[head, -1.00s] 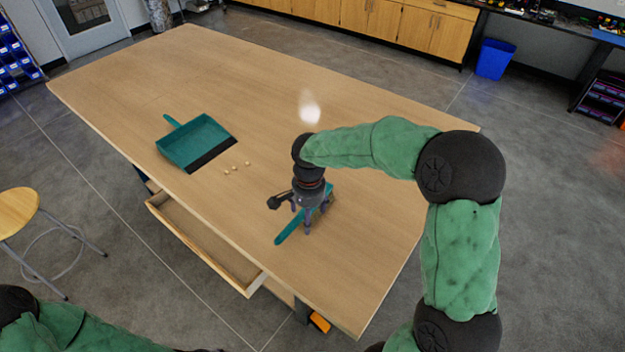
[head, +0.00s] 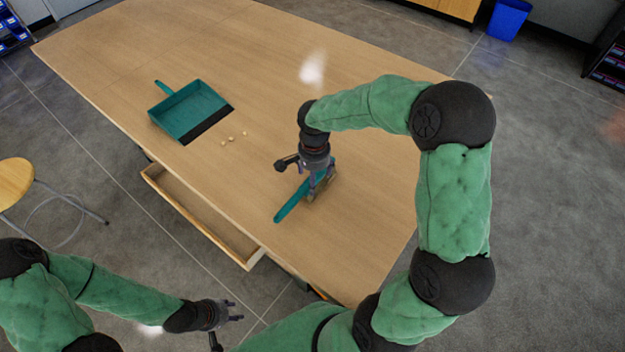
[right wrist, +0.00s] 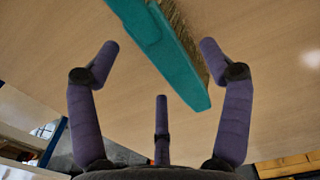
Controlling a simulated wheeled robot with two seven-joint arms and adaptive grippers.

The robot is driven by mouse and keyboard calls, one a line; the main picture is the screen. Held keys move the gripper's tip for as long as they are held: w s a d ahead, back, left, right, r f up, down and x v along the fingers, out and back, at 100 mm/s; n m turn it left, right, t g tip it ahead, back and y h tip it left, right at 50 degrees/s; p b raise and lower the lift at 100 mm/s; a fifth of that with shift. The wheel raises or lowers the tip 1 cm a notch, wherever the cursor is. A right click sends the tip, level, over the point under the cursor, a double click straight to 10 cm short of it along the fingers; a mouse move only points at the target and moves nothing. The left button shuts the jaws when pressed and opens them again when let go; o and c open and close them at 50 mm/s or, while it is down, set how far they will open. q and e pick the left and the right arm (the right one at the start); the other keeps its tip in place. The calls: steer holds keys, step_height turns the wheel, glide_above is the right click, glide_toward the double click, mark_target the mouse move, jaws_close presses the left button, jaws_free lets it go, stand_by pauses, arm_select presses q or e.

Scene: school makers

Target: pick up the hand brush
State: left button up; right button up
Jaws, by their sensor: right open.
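The teal hand brush (head: 291,202) lies on the table, its handle toward the front left and its bristle end under my right gripper. My right gripper (head: 318,188) points down over the brush, hiding part of it. In the right wrist view its purple fingers (right wrist: 160,60) are open, and the brush (right wrist: 165,45) with its tan bristles runs slantwise across the space between the upper fingertips. I cannot tell whether any finger touches it. My left gripper (head: 238,312) is open and empty, off the table's front side.
A teal dustpan (head: 189,112) lies left of the brush on the wooden table (head: 250,60), with several small pale bits (head: 232,138) beside it. An open drawer (head: 200,215) juts out from the front edge. A stool (head: 15,182) stands at the left.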

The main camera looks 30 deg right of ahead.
steer(key=f, duration=0.4)
steer(key=shift+w+d, duration=0.1)
steer(key=shift+d, duration=0.1)
steer(key=c, duration=1.5)
steer(key=shift+r, duration=0.1)
